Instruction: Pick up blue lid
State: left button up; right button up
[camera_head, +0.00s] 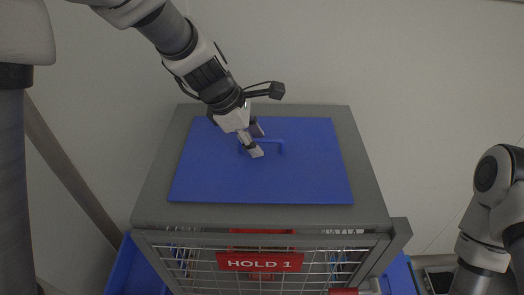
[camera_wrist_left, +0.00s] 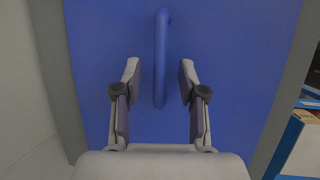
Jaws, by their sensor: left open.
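The blue lid (camera_head: 300,180) is a flat rectangular panel lying on top of a grey cabinet, with a raised blue bar handle (camera_head: 268,142) near its middle. My left gripper (camera_head: 257,143) is over the lid at the handle, its fingers pointing down. In the left wrist view the lid (camera_wrist_left: 235,60) fills most of the picture. The handle (camera_wrist_left: 161,60) runs between the two open fingers of my left gripper (camera_wrist_left: 159,75), with a gap on each side. The fingers do not grip it. My right gripper is not in view; only part of my right arm shows at the right edge.
The grey cabinet (camera_head: 160,190) frames the lid. Its wire-mesh front carries a red "HOLD 1" sign (camera_head: 258,262). Blue bins (camera_head: 130,270) stand low beside it. In the left wrist view, a blue-edged box (camera_wrist_left: 297,145) shows at the right.

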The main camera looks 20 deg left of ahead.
pick_arm(q)
jog(key=shift+w+f, duration=0.35)
jog(key=shift+f, duration=0.05)
jog(key=shift+s, duration=0.1)
jog(key=shift+c, duration=0.3)
jog(key=shift+s+r, duration=0.15)
jog(key=shift+s, duration=0.05)
grip_shut()
